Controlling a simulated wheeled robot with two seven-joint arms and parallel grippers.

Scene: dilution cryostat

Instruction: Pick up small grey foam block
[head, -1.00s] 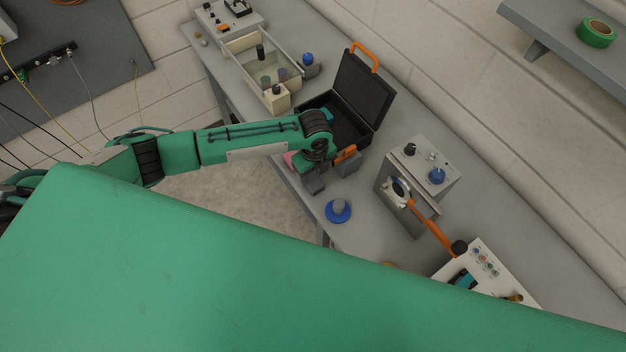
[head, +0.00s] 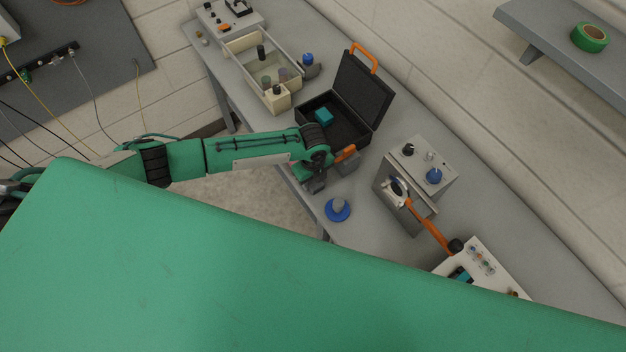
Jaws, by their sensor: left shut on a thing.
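My left gripper (head: 314,184) is at the near edge of the grey bench, just in front of the open black case. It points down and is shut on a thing. The hand and wrist hide most of what is between the fingers; I take it to be the small grey foam block, whose outline I cannot make out. I see no other loose grey foam block clearly on the bench. My right gripper is not in view.
Right beside the hand is a grey item with an orange top (head: 347,160). The black case (head: 350,118) holds a teal block (head: 324,116). A blue round base (head: 338,209) is close in front. A grey instrument box (head: 408,190) stands right, a cream tray (head: 262,70) behind left.

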